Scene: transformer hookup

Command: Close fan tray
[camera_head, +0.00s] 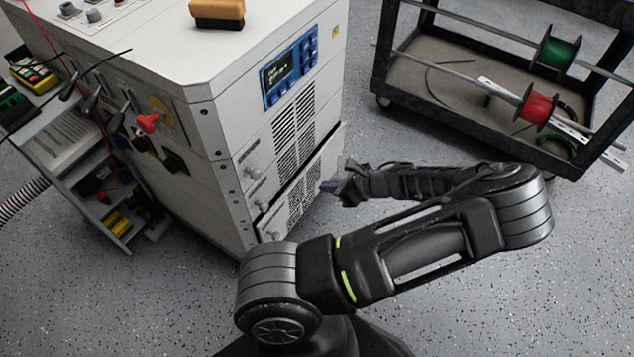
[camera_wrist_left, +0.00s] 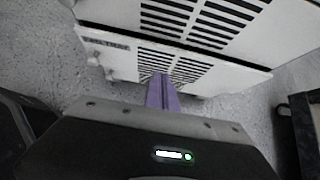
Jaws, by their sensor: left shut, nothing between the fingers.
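The fan tray (camera_head: 289,210) is the low white vented panel on the front of the white cabinet (camera_head: 215,75). Its front stands slightly out from the cabinet, with a dark gap along its upper edge. In the left wrist view the fan tray (camera_wrist_left: 112,62) shows its label, dark slots and small knobs at the left. My left gripper (camera_head: 331,186) is shut and empty, its purple fingers pointing at the tray's front near the slots. The fingers also show in the left wrist view (camera_wrist_left: 162,92); whether they touch the panel I cannot tell. My right gripper is not in view.
A black cart (camera_head: 425,85) with green and red spools stands at the back right. A shelf unit (camera_head: 75,165) with tools stands left of the cabinet. A brown block (camera_head: 217,13) lies on the cabinet top. The speckled floor before the cabinet is clear apart from my arm.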

